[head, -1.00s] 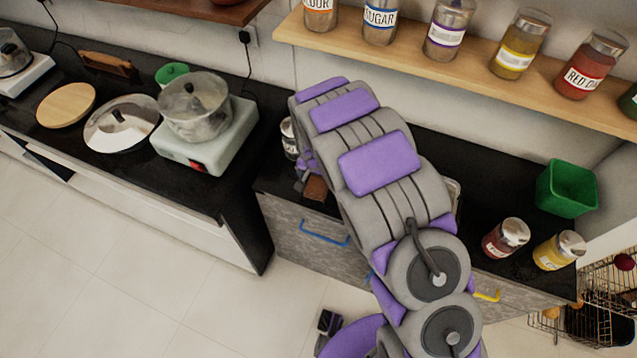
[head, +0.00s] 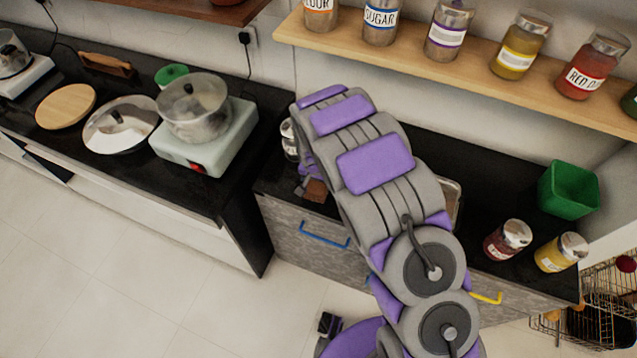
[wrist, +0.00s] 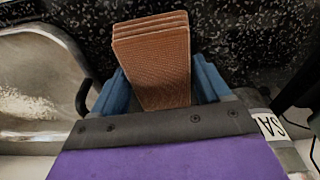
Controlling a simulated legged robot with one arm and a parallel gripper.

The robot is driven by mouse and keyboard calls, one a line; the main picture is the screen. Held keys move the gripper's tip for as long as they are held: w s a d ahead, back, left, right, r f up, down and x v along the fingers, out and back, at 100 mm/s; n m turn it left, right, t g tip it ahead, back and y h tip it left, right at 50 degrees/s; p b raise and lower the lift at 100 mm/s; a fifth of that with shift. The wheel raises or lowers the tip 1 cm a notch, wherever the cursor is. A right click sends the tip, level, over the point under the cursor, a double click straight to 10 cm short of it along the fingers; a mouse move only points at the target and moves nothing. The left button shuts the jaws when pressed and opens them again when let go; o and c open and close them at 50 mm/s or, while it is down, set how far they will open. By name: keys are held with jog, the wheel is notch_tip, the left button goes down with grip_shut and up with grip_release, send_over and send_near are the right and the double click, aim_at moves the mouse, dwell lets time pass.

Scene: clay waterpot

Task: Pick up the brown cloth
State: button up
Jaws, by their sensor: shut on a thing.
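The brown cloth (wrist: 152,62) shows in the wrist view as a folded, layered stack between the two blue fingers. My gripper (wrist: 158,85) is shut on it, with one finger at each side of the cloth. The dark speckled counter lies behind the cloth; I cannot tell how far it is above the surface. In the head view a small part of the brown cloth (head: 315,190) shows beside my arm, at the counter's front edge. My arm hides the gripper's fingers there.
In the head view a green bin (head: 568,190), a red jar (head: 507,239) and a yellow jar (head: 561,252) stand right. A shelf (head: 480,70) of jars hangs above.

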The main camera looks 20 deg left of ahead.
jog(key=shift+r, duration=0.1)
jog(key=shift+r, duration=0.45)
jog(key=r, duration=0.1)
jog(key=r+p, duration=0.1)
jog(key=shift+s+r, duration=0.3)
jog(key=shift+r, duration=0.1)
jog(key=s+d+r+p, duration=0.1)
jog(key=s+d+p, duration=0.1)
jog(key=s, duration=1.3)
jog(key=shift+d, duration=0.35)
jog(key=shift+s, duration=0.1)
